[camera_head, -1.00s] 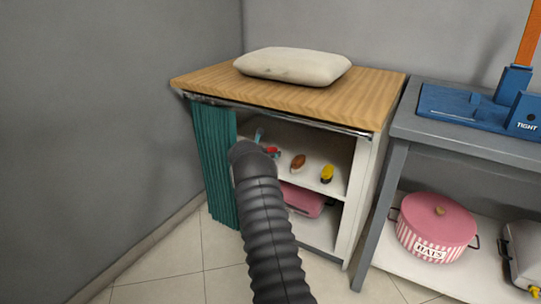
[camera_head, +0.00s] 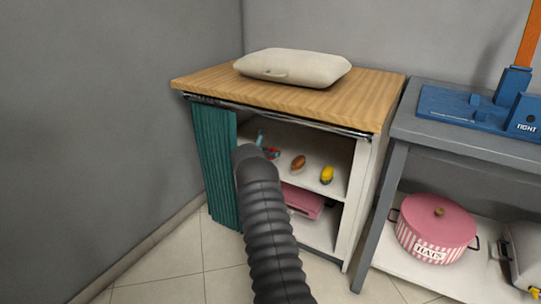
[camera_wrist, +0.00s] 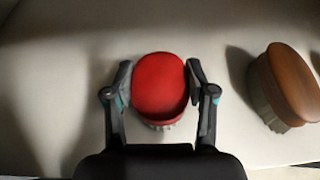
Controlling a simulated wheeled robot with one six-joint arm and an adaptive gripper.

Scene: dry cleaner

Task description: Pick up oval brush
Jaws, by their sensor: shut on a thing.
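A red oval brush (camera_wrist: 160,85) with pale bristles is between the two fingers of my gripper (camera_wrist: 160,90) in the wrist view. The fingers are shut on its sides. The shelf surface shows around and behind it; I cannot tell whether the bristles touch it. In the head view my arm hides most of the gripper and red brush inside the cabinet. A brown oval brush (camera_wrist: 293,82) with grey bristles stands to the right, apart from my gripper; it also shows in the head view (camera_head: 298,162).
A yellow brush (camera_head: 327,175) stands farther right on the white cabinet shelf (camera_head: 312,184). A teal curtain (camera_head: 214,170) hangs at the opening's left side. The wooden top (camera_head: 210,82) is above. A pink item (camera_head: 303,200) lies on the lower level.

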